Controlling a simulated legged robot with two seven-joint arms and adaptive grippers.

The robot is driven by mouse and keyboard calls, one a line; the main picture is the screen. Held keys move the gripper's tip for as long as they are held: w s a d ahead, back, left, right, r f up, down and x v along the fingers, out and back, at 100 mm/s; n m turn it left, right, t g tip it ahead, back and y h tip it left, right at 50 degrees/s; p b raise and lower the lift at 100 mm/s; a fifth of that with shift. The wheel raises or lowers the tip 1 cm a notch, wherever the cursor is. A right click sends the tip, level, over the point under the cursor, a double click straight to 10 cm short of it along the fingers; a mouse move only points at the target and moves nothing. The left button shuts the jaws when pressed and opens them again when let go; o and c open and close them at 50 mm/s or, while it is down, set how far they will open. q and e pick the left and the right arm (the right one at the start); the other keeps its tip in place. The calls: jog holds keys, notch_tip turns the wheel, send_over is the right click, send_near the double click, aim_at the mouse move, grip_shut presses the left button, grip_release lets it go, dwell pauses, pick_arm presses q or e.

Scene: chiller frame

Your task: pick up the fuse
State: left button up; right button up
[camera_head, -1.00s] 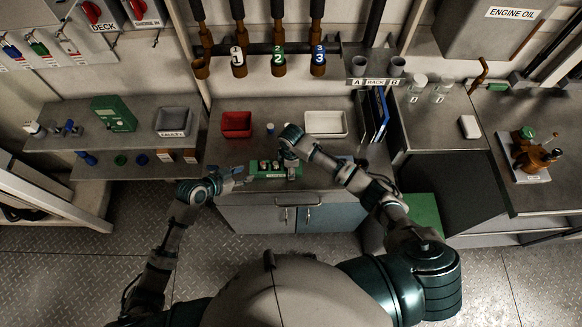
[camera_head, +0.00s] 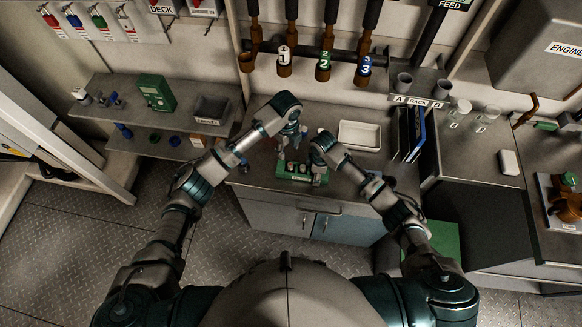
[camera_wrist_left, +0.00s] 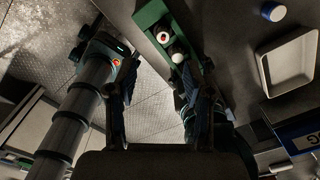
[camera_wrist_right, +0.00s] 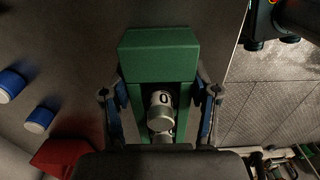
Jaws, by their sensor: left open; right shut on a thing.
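The green fuse block (camera_head: 284,173) sits at the bench's front edge, with several fuses standing in it. In the left wrist view, a red-centred fuse (camera_wrist_left: 164,36) and a pale fuse (camera_wrist_left: 178,52) show in the block. In the right wrist view, a silver fuse marked 0 (camera_wrist_right: 160,105) sits in the block (camera_wrist_right: 160,50). My left gripper (camera_wrist_left: 160,105) is open and empty, above the bench by the block. Its fingertips in the head view (camera_head: 294,138) are small.
A white tray (camera_head: 360,136) lies behind the block on the right. Blue-capped cylinders (camera_wrist_right: 40,120) and a red bin (camera_wrist_right: 65,155) are near. The pipe rack (camera_head: 320,50) hangs behind, and blue binders (camera_head: 413,135) stand to the right.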

pick_arm(q)
send_over(291, 164)
jog(key=a, duration=0.1)
jog(key=f, duration=0.6)
jog(key=shift+s+f, duration=0.1)
jog(key=shift+s, duration=0.1)
jog(key=f, duration=0.3)
jog(key=d+f, duration=0.1)
jog(key=f, duration=0.1)
jog(key=shift+w+f, duration=0.1)
jog(key=shift+f, duration=0.05)
grip_shut()
